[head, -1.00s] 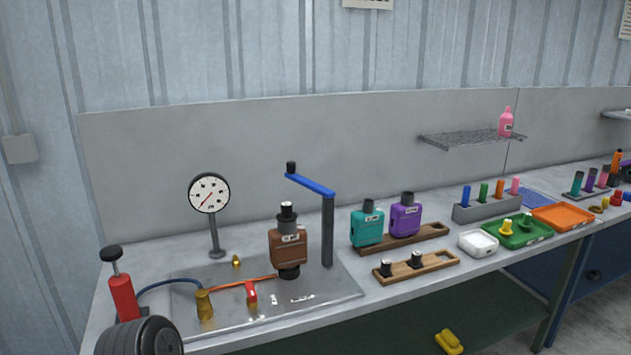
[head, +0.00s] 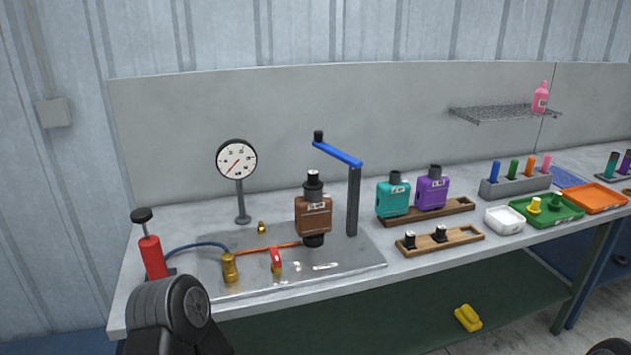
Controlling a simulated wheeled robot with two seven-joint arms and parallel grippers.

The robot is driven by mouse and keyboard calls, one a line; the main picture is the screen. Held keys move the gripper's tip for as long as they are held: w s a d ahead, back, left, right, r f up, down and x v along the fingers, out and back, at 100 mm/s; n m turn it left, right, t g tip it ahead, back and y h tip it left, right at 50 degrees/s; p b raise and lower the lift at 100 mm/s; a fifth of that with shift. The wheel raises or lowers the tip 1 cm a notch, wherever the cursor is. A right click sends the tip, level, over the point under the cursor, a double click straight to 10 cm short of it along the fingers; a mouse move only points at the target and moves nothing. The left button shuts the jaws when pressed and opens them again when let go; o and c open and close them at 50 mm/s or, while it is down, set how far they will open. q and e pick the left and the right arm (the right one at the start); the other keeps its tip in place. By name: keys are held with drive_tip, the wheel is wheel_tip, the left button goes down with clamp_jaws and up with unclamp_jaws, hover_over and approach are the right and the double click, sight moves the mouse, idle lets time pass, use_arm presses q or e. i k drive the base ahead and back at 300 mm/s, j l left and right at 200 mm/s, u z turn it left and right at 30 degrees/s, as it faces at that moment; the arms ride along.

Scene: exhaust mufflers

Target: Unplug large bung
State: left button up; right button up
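A brown muffler (head: 313,216) stands upright on the metal test plate (head: 350,262) under a blue clamp arm (head: 338,153) on a dark post. A black stepped plug (head: 313,184) sits in its top opening, and a black fitting (head: 313,240) is under its bottom. Two black bungs stand in a light wooden holder to the right, one on the left (head: 410,240) and one in the middle (head: 440,233). Which bung is the large one is hard to tell at this size. Neither gripper is in view; a dark grey link of my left arm shows at the lower left.
A red pump (head: 152,257), a pressure gauge (head: 237,160), a brass fitting (head: 230,268) and a red-handled valve (head: 276,261) stand around the plate. Teal (head: 393,199) and purple (head: 432,192) mufflers stand in a wooden rack. A white tray (head: 504,221) lies farther right.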

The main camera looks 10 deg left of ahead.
sight(313, 183)
drive_tip(key=i+j+z, duration=0.15)
drive_tip(key=i, duration=0.25)
drive_tip(key=i+j+z, duration=0.1)
drive_tip(key=i+j, duration=0.3)
